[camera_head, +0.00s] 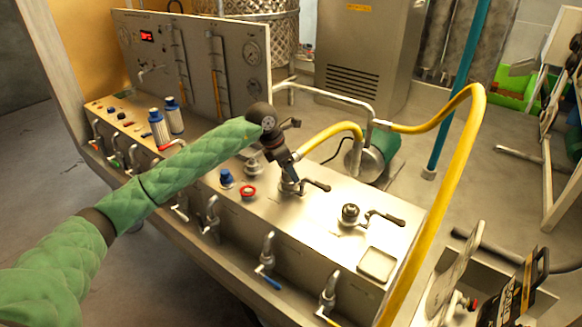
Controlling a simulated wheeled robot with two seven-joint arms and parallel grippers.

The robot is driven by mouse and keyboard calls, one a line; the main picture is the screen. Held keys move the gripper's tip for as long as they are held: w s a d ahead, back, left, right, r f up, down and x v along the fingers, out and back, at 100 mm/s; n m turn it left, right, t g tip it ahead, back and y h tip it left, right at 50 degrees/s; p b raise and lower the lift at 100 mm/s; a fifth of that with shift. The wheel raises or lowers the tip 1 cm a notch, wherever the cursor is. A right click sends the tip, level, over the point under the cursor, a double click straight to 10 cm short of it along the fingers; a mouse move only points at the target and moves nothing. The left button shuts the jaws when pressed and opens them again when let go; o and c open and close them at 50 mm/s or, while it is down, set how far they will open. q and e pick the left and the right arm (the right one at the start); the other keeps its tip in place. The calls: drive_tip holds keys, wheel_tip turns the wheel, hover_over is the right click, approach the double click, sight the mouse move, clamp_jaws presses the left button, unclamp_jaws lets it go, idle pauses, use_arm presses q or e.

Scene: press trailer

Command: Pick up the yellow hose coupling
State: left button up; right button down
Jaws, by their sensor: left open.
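My left arm, in a green padded sleeve, reaches in from the left over the pale panel top. My left gripper (291,176), dark, points down at the valve fittings on the panel and is open. A yellow hose (335,129) arches from the right, and its near end meets the gripper's right side. The coupling at that end is mostly hidden by the gripper or too small to make out. I cannot tell whether the fingers touch it. My right gripper is not in view.
A metal valve with a dark lever (350,214) stands right of the gripper. A red-ringed fitting (248,191) and a blue knob (227,177) lie to its left. A gauge panel (195,60) stands behind. A longer yellow hose (462,150) loops along the right.

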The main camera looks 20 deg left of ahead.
use_arm(q)
drive_tip(key=c, duration=1.4)
clamp_jaws()
